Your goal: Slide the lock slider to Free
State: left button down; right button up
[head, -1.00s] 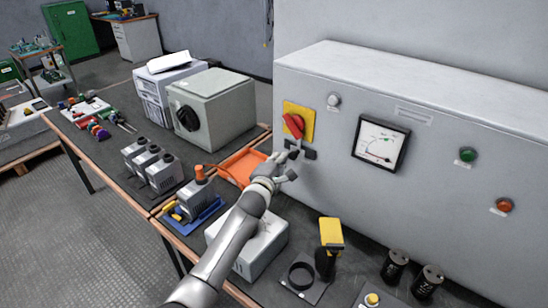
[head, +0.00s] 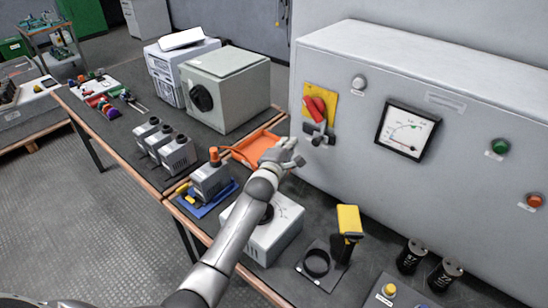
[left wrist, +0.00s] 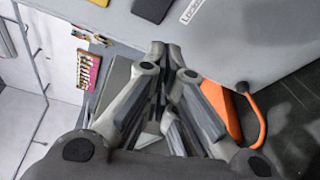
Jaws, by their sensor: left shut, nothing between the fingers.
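The red rotary handle (head: 315,108) sits on a yellow plate (head: 332,97) on the grey cabinet front. Just below it is a dark slider piece (head: 319,134), which I take for the lock slider; its markings are too small to read. My left gripper (head: 296,155) is shut and empty, below and left of the slider and apart from it. In the left wrist view the shut fingertips (left wrist: 166,50) point toward the cabinet face, with a dark piece (left wrist: 152,8) and part of a label (left wrist: 196,8) beyond them. My right gripper is not in view.
The grey cabinet (head: 450,140) carries a meter (head: 407,130) and lamps. A yellow-topped tool (head: 349,220) and black capacitors (head: 411,256) stand to the right.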

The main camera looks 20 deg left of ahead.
pick_arm(q)
jog(key=s+r, duration=0.1)
jog(key=s, duration=0.8)
jog(key=shift+s+d, duration=0.2)
jog(key=shift+d, duration=0.05)
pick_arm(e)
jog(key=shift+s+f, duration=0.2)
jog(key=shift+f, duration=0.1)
pick_arm(q)
jog(key=shift+r, duration=0.1)
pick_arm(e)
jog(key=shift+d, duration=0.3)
